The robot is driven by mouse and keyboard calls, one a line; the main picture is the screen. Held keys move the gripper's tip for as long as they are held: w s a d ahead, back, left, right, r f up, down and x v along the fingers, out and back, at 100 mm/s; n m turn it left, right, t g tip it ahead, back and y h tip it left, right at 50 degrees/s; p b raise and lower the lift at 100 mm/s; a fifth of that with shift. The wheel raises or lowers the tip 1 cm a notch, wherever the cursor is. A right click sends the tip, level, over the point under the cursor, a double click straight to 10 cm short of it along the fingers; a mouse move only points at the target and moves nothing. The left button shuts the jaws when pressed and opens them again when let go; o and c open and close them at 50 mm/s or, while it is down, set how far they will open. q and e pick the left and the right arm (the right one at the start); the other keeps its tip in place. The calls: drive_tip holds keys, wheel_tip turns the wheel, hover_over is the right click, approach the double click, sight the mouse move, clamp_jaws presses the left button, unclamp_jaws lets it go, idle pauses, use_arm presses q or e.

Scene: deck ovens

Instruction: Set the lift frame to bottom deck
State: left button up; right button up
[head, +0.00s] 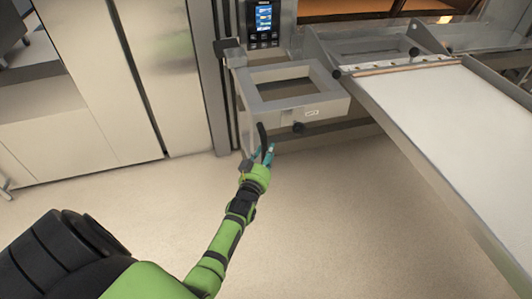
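The lift frame (325,108) is a grey metal rectangular frame with an open middle, mounted on a vertical rail at the front of the oven unit. A dark lever handle (262,137) hangs down at its front left, and a black knob (298,128) sits on its front face beside a small white label. My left gripper (268,153) is at the lower end of the dark handle, below the frame. Its teal fingertips overlap the handle in the picture. I cannot tell whether they are closed around it. My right gripper is not in view.
A long loader with a white belt (450,130) extends to the right of the frame. A control panel with a lit blue screen (264,18) is above it. Steel cabinet doors (120,70) stand at the left. The floor (330,220) below is clear.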

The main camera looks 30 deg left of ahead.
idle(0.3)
use_arm(q)
drive_tip(key=v, duration=1.2)
drive_tip(key=shift+r, duration=0.1)
